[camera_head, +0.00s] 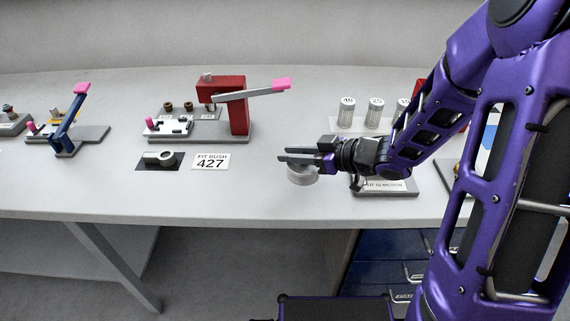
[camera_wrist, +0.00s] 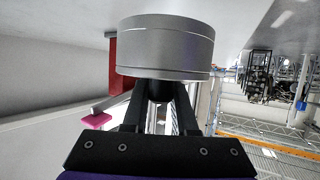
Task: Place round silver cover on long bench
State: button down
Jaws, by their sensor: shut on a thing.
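The round silver cover (camera_head: 301,176) is a short, thick metal disc. It is held at the tips of my gripper (camera_head: 297,157), low over the front part of the long pale bench (camera_head: 110,190). I cannot tell whether its underside touches the bench. In the wrist view the cover (camera_wrist: 165,45) fills the upper middle, with the fingers of my gripper (camera_wrist: 160,88) shut on it. The fingers hide part of its top in the head view.
A red press (camera_head: 238,108) with a pink-tipped lever stands behind left. Silver cylinders (camera_head: 346,112) stand behind. A labelled plate (camera_head: 385,187) is close right. Bench front left is clear.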

jog(key=shift+f+b, duration=0.65)
jog(key=shift+f, duration=1.9)
jog(key=shift+f, duration=0.1)
jog(key=shift+f, duration=0.15)
jog(key=c, duration=0.7)
grip_release()
jog(key=shift+r, duration=0.25)
jog(key=shift+s+d+r, duration=0.1)
jog(key=shift+d+r, duration=0.05)
jog(key=shift+d, duration=0.1)
jog(key=p+v, duration=0.2)
jog(key=v, duration=0.9)
jog(key=shift+s+d+p, duration=0.15)
jog(key=shift+d+p, duration=0.05)
jog(key=shift+p, duration=0.1)
